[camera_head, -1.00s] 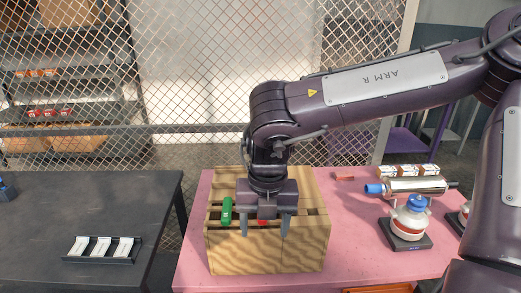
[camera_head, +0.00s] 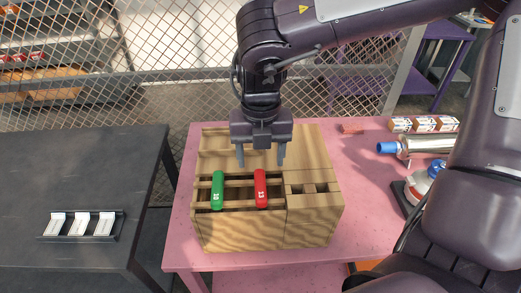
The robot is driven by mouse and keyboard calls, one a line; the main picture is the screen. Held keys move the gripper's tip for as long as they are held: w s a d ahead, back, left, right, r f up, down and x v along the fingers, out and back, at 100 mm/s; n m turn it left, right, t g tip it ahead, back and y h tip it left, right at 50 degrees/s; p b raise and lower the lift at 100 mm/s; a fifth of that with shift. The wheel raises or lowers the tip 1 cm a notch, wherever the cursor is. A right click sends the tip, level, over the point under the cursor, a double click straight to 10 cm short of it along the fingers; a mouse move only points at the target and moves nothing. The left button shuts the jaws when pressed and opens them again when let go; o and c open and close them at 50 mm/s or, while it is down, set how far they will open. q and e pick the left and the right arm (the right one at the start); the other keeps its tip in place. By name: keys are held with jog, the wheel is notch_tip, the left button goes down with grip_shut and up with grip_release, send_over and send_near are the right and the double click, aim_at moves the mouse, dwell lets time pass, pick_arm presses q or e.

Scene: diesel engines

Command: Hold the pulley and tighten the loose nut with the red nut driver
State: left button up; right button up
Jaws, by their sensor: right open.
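The pulley and the loose nut cannot be made out in this view. My left gripper is not in view.
The block stands on a pink table (camera_head: 183,253). A silver cylinder with a blue end (camera_head: 425,147), boxes (camera_head: 423,125) and a reddish small block (camera_head: 352,129) lie at the right. A dark table (camera_head: 80,170) at left holds a black tray (camera_head: 65,238). A mesh fence stands behind.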

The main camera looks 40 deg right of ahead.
aim_at(260, 184)
notch_tip(260, 184, down, 3)
jog(key=shift+w+f+b, duration=0.1)
jog(key=shift+f+b, duration=0.05)
jog(key=shift+b, duration=0.65)
jog(key=shift+f, duration=0.35)
jog(key=shift+f+b, duration=0.4)
jog(key=shift+b, duration=0.15)
notch_tip(260, 184, down, 4)
jog(key=b, duration=0.3)
jog(key=shift+r, duration=0.25)
jog(key=shift+f+b, duration=0.5)
jog(key=shift+b, duration=0.25)
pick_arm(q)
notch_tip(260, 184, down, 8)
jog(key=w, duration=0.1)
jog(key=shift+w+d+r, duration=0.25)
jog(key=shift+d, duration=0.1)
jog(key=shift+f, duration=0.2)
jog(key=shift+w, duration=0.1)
pick_arm(e)
grip_shut()
